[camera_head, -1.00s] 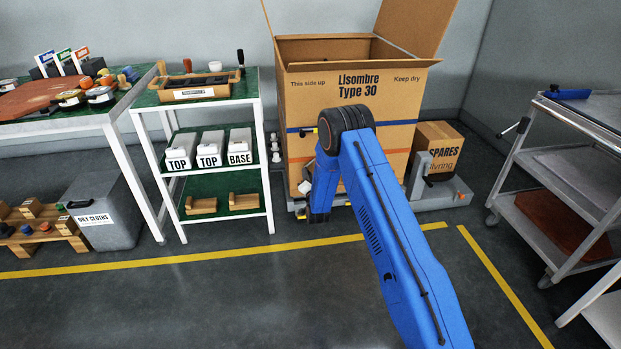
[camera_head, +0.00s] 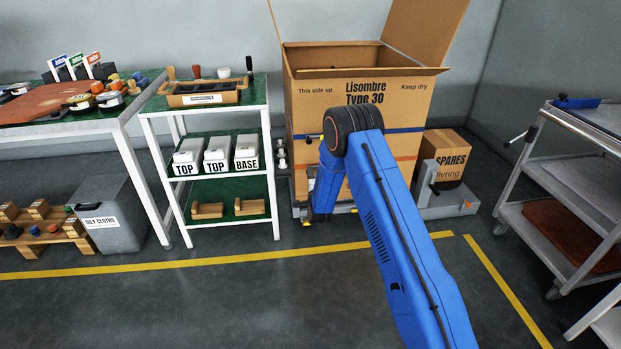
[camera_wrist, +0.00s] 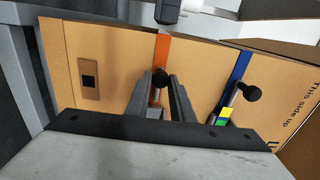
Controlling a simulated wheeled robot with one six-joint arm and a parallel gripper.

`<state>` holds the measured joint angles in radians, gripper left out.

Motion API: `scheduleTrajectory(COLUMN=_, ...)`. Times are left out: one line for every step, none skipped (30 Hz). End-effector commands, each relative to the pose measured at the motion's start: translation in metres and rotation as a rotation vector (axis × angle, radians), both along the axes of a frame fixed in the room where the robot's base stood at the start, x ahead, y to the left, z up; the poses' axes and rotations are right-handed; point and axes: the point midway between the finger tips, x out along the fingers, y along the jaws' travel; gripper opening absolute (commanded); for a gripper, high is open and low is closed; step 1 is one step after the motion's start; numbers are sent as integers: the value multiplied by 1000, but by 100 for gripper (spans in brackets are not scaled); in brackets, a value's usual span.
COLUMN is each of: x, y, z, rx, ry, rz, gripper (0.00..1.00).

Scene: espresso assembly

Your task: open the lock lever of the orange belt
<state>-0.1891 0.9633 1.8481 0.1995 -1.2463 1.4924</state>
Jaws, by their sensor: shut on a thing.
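The orange belt (camera_wrist: 163,50) runs around the cardboard box (camera_wrist: 115,55) and stands nearly upright in the wrist view. The black knob (camera_wrist: 160,76) of its lock lever sits at the belt, between the fingertips of my gripper (camera_wrist: 160,84). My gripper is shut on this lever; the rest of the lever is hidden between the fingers. In the head view the orange belt (camera_head: 405,159) shows low on the box (camera_head: 302,100), and my arm hides the lever and the fingers.
The blue belt (camera_wrist: 238,72) has its own lever with a black knob (camera_wrist: 251,92), close right of my gripper in the wrist view. A SPARES box (camera_head: 447,155) stands right of the large box. A shelf rack (camera_head: 205,124) stands left, a grey cart (camera_head: 570,190) right. The front floor is clear.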

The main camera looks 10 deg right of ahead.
Motion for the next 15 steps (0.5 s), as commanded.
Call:
scheduleTrajectory(x=0, y=-1, z=0, rx=9, ry=1, rz=-1, gripper=0)
scheduleTrajectory(x=0, y=-1, z=1, rx=14, ry=0, rz=-1, gripper=0)
scheduleTrajectory(x=0, y=-1, z=1, rx=20, ry=0, rz=-1, gripper=0)
scheduleTrajectory(x=0, y=-1, z=1, rx=23, ry=0, rz=-1, gripper=0)
scheduleTrajectory(x=0, y=-1, z=1, rx=26, ry=0, rz=-1, gripper=0)
scheduleTrajectory(x=0, y=-1, z=2, rx=28, ry=0, rz=-1, gripper=0)
scheduleTrajectory(x=0, y=-1, z=2, rx=29, ry=0, rz=-1, gripper=0)
scheduleTrajectory(x=0, y=-1, z=2, rx=30, ry=0, rz=-1, gripper=0)
scheduleTrajectory(x=0, y=-1, z=2, rx=30, ry=0, rz=-1, gripper=0)
scheduleTrajectory(x=0, y=-1, z=2, rx=31, ry=0, rz=-1, gripper=0)
scheduleTrajectory(x=0, y=-1, z=2, rx=31, ry=0, rz=-2, gripper=0)
scheduleTrajectory(x=0, y=-1, z=2, rx=30, ry=0, rz=-2, gripper=0)
scheduleTrajectory(x=0, y=-1, z=2, rx=30, ry=0, rz=-2, gripper=0)
scheduleTrajectory(x=0, y=-1, z=2, rx=30, ry=0, rz=-2, gripper=0)
scheduleTrajectory(x=0, y=-1, z=2, rx=30, ry=0, rz=-2, gripper=0)
